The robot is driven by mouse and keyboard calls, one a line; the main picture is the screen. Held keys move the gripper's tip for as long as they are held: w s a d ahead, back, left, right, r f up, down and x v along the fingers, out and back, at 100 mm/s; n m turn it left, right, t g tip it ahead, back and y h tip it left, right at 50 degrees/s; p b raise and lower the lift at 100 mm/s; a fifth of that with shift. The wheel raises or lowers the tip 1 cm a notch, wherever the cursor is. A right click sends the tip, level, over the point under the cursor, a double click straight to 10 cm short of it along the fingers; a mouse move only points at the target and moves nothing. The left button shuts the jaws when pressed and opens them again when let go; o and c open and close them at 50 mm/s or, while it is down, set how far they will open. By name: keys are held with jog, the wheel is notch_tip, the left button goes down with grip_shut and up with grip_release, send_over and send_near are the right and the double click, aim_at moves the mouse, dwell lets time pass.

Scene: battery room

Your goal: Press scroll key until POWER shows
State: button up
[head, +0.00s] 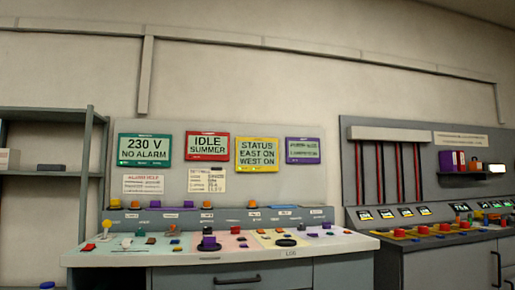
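Four framed displays hang on the panel behind the console. The teal display (144,150) reads "230 V NO ALARM" and the red display (207,146) reads "IDLE SUMMER". The yellow display (257,154) reads "STATUS EAST ON WEST ON". The text on the purple display (303,150) is too small to read surely. None of the readable displays shows POWER. Many small coloured keys and knobs sit on the console (300,255); their labels are too small to tell which is the scroll key. My gripper is not in view.
Two notice sheets (143,185) hang below the displays. A grey shelf unit (85,175) stands at the left. A second console (430,237) with red knobs and small screens stands at the right, below a panel with red vertical bars. Drawers with a dark handle (237,281) are under the console.

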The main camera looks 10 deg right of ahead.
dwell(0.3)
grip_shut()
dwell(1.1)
